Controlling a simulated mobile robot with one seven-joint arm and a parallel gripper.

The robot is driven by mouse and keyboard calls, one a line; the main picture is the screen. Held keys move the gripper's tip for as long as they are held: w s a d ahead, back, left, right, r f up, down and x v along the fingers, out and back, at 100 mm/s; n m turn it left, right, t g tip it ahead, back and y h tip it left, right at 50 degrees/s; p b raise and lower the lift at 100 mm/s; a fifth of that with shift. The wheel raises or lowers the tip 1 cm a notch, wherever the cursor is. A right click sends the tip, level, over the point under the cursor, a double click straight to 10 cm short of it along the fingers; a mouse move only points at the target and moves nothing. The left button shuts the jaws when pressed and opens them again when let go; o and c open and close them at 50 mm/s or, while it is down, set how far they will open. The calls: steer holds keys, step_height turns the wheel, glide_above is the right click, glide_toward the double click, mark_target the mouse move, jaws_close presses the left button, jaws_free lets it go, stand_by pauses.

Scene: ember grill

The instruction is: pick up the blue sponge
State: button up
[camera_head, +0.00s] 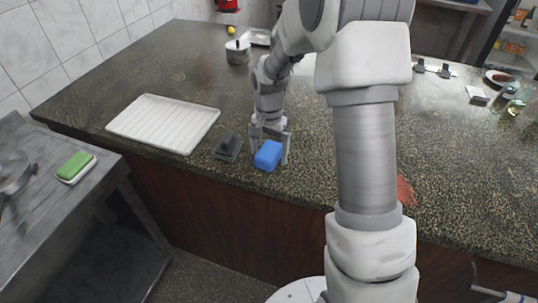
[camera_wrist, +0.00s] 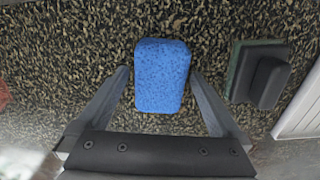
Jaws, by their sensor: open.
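The blue sponge (camera_head: 268,155) lies on the speckled stone counter near its front edge. In the wrist view the sponge (camera_wrist: 162,76) is a rounded blue block lying between my two fingers. My gripper (camera_head: 270,150) is over it, pointing down, with one finger on each side. In the wrist view my gripper (camera_wrist: 160,85) is open, and a gap shows between the sponge and each finger near the fingertips. How high the fingertips are above the counter is hard to tell.
A dark green scrubber with a black handle (camera_head: 229,146) is close left of the sponge. A white ribbed tray (camera_head: 164,122) lies farther left. A pot (camera_head: 238,52) stands at the back. A green sponge (camera_head: 74,164) sits on the metal side table (camera_head: 75,215).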

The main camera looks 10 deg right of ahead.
mark_target(273, 150)
steer(key=c, duration=1.3)
steer(key=shift+r, duration=0.4)
steer(key=r, duration=0.2)
steer(key=d+r, duration=0.1)
steer(key=shift+s+r, duration=0.1)
steer(key=shift+r, duration=0.3)
steer(key=s+d+r, duration=0.1)
steer(key=d+r, duration=0.1)
steer(key=d, duration=0.1)
steer(key=s+d+r, duration=0.1)
steer(key=d+r, duration=0.1)
steer(key=d, duration=0.1)
steer(key=s+d+r, duration=0.1)
steer(key=d+r, duration=0.1)
steer(key=d, duration=0.2)
steer(key=shift+s+r, duration=0.15)
steer(key=shift+s, duration=0.1)
steer(key=o, duration=0.8)
steer(key=c, duration=0.7)
steer(key=shift+o, duration=0.2)
